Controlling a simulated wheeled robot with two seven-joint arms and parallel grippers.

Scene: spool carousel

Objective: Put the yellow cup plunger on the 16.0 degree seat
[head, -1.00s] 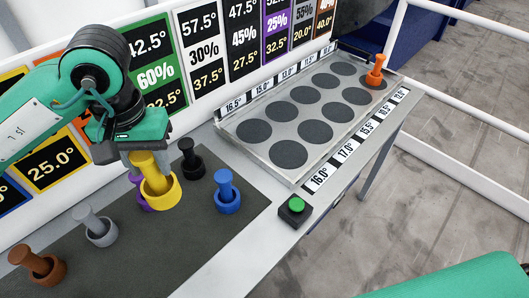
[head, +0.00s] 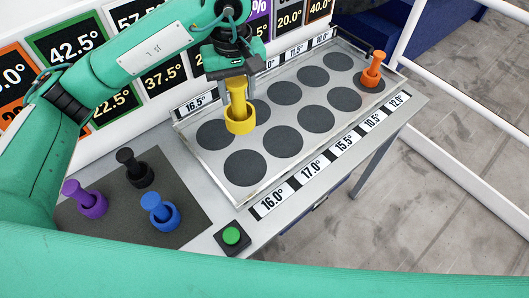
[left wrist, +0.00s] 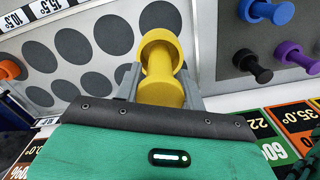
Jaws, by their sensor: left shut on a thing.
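My left gripper (head: 236,80) is shut on the yellow cup plunger (head: 240,120) and holds it upright by its stem over the near part of the grey tray. The plunger also shows between the fingers in the left wrist view (left wrist: 160,75). The tray (head: 200,160) has two rows of dark round seats. The 16.0° label (head: 271,201) is at the near end of the front edge, and the dark seat beside it (head: 252,168) is empty. The plunger's cup is above and behind that seat. My right gripper is not in view.
An orange plunger (head: 372,72) stands on the far front seat. Purple (head: 91,204), black (head: 138,174) and blue (head: 160,213) plungers stand on the dark mat. A green button (head: 231,236) is near the tray's front corner. Number boards stand behind.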

